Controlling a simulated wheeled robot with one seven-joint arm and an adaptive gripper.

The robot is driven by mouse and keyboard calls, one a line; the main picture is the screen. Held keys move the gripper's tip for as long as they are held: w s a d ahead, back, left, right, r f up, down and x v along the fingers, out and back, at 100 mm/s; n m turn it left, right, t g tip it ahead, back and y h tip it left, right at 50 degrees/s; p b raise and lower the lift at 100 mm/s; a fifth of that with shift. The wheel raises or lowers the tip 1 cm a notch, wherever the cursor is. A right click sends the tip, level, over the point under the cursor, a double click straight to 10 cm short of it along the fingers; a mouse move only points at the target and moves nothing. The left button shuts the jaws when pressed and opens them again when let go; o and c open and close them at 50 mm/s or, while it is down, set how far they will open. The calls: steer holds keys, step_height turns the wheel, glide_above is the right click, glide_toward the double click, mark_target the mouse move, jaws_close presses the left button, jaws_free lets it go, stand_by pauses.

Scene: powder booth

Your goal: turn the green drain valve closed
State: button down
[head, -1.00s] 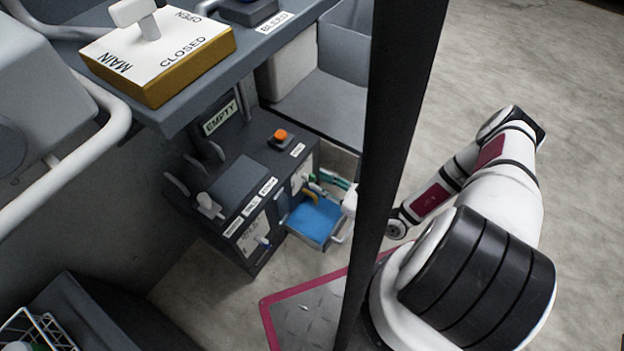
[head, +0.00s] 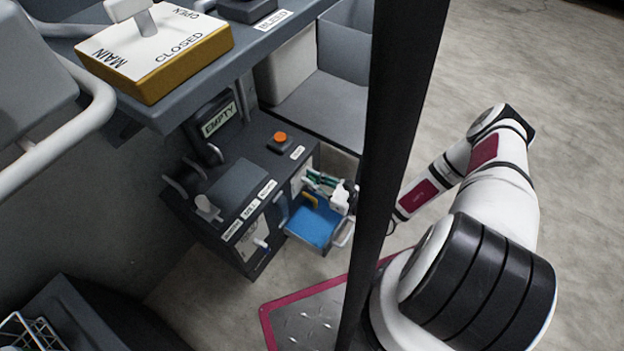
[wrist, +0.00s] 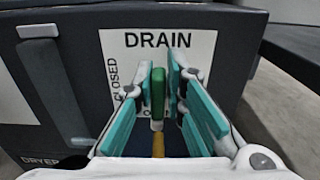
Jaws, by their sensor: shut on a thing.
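The green drain valve handle (wrist: 157,94) stands upright in the wrist view, in front of a white plate (wrist: 190,48) marked DRAIN. CLOSED is printed up the plate's left side; the lettering below the handle is partly hidden. My gripper (wrist: 159,88) has its teal-padded fingers on both sides of the handle and is shut on it. In the head view my gripper (head: 322,180) is at the right side of the dark cabinet (head: 225,215), above the blue drawer. The handle cannot be made out clearly there.
An open blue-lined drawer (head: 313,228) juts out below my gripper, with a yellow piece (head: 311,200) at its back. An orange button (head: 280,137) and an EMPTY sign (head: 219,119) are on the cabinet. A dark post (head: 385,130) stands in front of my arm.

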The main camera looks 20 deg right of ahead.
steer(key=shift+s+a+m, duration=0.1)
steer(key=shift+m, duration=0.2)
steer(key=m+p, duration=0.1)
steer(key=m, duration=0.2)
steer(key=shift+f, duration=0.1)
steer(key=m, duration=0.5)
steer(key=shift+w+d+f, duration=0.2)
steer(key=shift+w+d, duration=0.05)
steer(key=shift+d, duration=0.1)
steer(key=m, duration=0.5)
steer(key=shift+w+d+f, duration=0.15)
steer(key=shift+f, duration=0.2)
steer(key=shift+w+d+f+m+b, duration=0.1)
steer(key=shift+m+b, duration=0.1)
steer(key=shift+m, duration=0.85)
steer(key=shift+f+m+b, duration=0.1)
steer(key=shift+m+b, duration=0.1)
steer(key=shift+m, duration=0.85)
steer(key=c, duration=1.7)
jaws_free()
steer(key=shift+w+d, duration=0.1)
